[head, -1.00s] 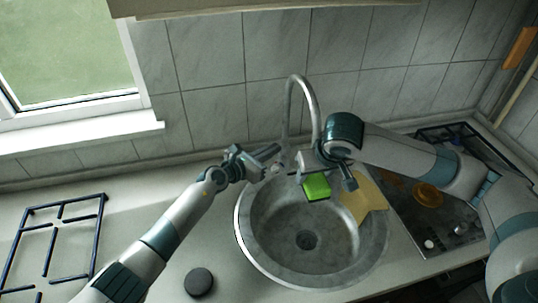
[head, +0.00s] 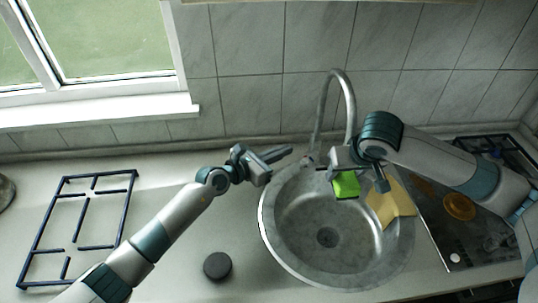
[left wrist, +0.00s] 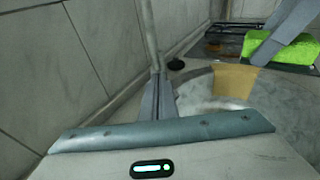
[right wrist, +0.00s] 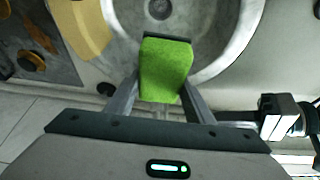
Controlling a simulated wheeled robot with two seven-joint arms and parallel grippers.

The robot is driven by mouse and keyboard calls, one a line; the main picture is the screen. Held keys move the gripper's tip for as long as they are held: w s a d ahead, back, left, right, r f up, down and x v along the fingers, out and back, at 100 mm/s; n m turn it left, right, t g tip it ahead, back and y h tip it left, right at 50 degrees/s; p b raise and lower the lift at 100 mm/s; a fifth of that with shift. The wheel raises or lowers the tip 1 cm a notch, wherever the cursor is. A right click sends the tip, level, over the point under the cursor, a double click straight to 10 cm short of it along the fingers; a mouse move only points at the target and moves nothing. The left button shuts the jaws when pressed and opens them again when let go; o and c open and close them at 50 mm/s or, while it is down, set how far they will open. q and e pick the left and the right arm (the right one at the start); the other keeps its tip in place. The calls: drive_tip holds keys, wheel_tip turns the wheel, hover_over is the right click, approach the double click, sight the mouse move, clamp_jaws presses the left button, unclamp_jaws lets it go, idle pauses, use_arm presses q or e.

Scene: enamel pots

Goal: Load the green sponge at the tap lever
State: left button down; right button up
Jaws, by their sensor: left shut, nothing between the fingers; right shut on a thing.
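The green sponge (head: 345,186) is held over the back of the round sink. My right gripper (right wrist: 160,84) is shut on it, with a finger on each side, in front of the tap (head: 351,108). A small grey part that looks like the tap lever (head: 308,161) shows at the left of the tap base. My left gripper (head: 289,152) is shut and empty, just left of that part. In the left wrist view its closed fingers (left wrist: 165,84) overlap the tap's pipe, and the sponge (left wrist: 283,50) shows at upper right. Whether the fingers touch the lever cannot be told.
The metal sink (head: 268,235) has a drain in its floor. A tan cloth (head: 390,206) lies over its right rim. A black disc (head: 217,266) and a dark pan-support grid (head: 80,247) lie on the counter left. The tiled wall is close behind the tap.

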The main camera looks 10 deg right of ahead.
sight(349, 194)
use_arm(q)
drive_tip(key=shift+r+v, duration=0.15)
drive_tip(key=shift+v, duration=1.15)
drive_tip(key=shift+r+v, duration=0.15)
drive_tip(key=shift+v, duration=1.2)
